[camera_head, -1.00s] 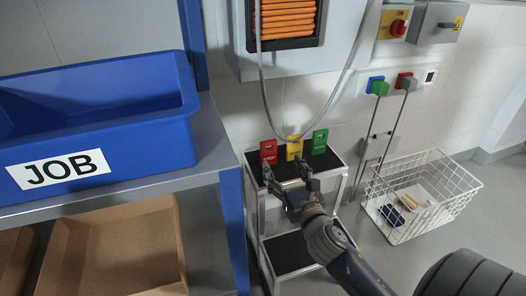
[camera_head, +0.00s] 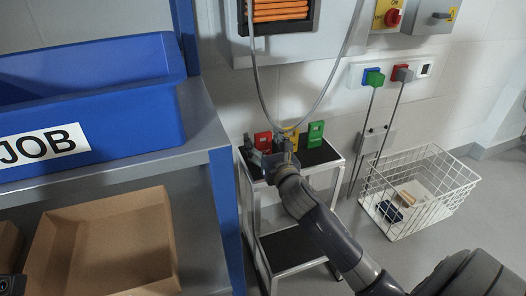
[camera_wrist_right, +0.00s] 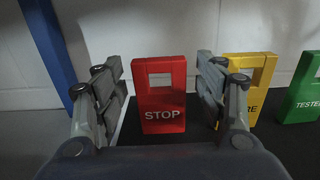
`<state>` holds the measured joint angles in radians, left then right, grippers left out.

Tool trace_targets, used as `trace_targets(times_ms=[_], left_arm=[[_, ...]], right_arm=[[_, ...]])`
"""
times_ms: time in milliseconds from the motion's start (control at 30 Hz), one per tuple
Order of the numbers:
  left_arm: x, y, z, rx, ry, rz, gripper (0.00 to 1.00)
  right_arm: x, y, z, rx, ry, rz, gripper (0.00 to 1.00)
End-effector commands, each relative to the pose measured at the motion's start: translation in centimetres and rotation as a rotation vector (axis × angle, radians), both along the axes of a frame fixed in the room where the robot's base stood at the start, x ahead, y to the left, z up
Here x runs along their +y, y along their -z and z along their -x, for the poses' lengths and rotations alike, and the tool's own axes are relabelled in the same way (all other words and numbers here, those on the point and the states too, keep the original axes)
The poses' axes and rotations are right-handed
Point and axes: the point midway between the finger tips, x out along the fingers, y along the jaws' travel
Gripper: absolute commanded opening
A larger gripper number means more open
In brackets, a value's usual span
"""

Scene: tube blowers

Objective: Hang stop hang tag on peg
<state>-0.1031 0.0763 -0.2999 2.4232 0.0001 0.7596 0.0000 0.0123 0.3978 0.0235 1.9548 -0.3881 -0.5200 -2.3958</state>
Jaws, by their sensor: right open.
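The red STOP hang tag (camera_head: 263,141) stands upright on the black top of a small metal stand (camera_head: 322,153). In the right wrist view the tag (camera_wrist_right: 162,112) faces me, with a rectangular hole near its top. My right gripper (camera_head: 268,160) is at the stand, just in front of the tag. In the wrist view its open fingers (camera_wrist_right: 161,85) are on either side of the tag, with a visible gap on both sides. In the head view the gripper hides the tag's lower part. I cannot make out a peg. My left gripper is not in view.
A yellow tag (camera_head: 291,137) and a green tag (camera_head: 316,134) stand right of the red one. A cable (camera_head: 262,95) hangs behind them. A blue JOB bin (camera_head: 95,115) on a shelf is close on the left. A wire basket (camera_head: 420,195) is on the floor at right.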

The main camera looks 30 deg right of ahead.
Motion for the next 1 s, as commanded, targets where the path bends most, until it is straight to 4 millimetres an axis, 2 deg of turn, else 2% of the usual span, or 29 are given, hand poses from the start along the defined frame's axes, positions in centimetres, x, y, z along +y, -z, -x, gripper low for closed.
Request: trace_targets(times_ms=[300,333,500,1000], left_arm=[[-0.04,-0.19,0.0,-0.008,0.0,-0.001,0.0],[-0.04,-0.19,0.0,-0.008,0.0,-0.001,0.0],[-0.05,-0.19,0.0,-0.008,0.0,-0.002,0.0],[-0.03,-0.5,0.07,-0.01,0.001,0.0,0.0]], right_arm=[[-0.13,-0.05,-0.57,0.001,0.0,0.0,0.65],[-0.13,-0.05,-0.57,0.001,0.0,0.0,0.63],[-0.12,-0.03,-0.56,0.001,0.0,0.0,0.24],[-0.12,-0.47,-0.55,0.0,0.0,0.002,0.24]])
